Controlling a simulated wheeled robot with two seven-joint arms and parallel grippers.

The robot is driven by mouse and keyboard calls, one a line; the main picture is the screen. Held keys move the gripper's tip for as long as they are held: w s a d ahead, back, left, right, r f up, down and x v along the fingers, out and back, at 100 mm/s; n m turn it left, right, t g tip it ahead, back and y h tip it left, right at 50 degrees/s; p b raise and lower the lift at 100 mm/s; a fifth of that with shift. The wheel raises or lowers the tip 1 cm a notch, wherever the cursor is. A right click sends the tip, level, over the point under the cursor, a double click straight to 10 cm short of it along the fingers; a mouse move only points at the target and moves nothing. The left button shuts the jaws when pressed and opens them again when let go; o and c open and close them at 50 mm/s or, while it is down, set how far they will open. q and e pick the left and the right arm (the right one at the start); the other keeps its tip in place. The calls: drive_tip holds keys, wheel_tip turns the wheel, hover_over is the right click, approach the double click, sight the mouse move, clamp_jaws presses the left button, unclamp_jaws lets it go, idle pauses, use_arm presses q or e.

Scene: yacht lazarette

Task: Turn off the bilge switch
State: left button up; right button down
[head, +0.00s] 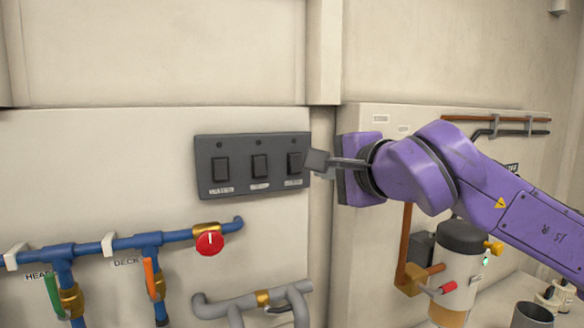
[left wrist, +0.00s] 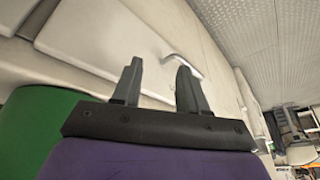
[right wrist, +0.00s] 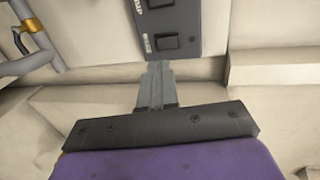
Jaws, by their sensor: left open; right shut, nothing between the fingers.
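A dark grey switch panel (head: 233,188) is fixed to the wall in the head view. It has three black rocker switches: left (head: 221,169), middle (head: 260,166) and right (head: 294,163). The left label seems to read WATER; the others are too small to read, so I cannot tell which is bilge. My right gripper (head: 313,161) is shut and empty, its tips at the panel's right end beside the right switch; contact is unclear. In the right wrist view the gripper (right wrist: 157,68) points at the panel end (right wrist: 188,15). My left gripper (left wrist: 157,82) is open and empty, away from the panel.
Below the panel run blue pipes (head: 187,236) with a red knob (head: 210,243) and orange (head: 150,278) and green levers (head: 53,296). Grey pipes (head: 228,309) lie beneath. A filter canister (head: 458,265) stands at right, below my right arm. Wall above the panel is clear.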

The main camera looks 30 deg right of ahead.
drive_tip(key=v, duration=0.2)
drive_tip(key=p, duration=0.6)
approach(296, 168)
drive_tip(key=shift+h, duration=0.3)
drive_tip(key=x, duration=0.6)
drive_tip(key=shift+a, duration=0.15)
drive_tip(key=shift+w+f, duration=0.15)
drive_tip(key=shift+w, duration=0.3)
use_arm(q)
drive_tip(key=r, duration=0.4)
drive_tip(key=s+r, duration=0.1)
drive_tip(key=r, duration=0.1)
drive_tip(key=shift+a, duration=0.15)
use_arm(e)
drive_tip(key=shift+s, duration=0.1)
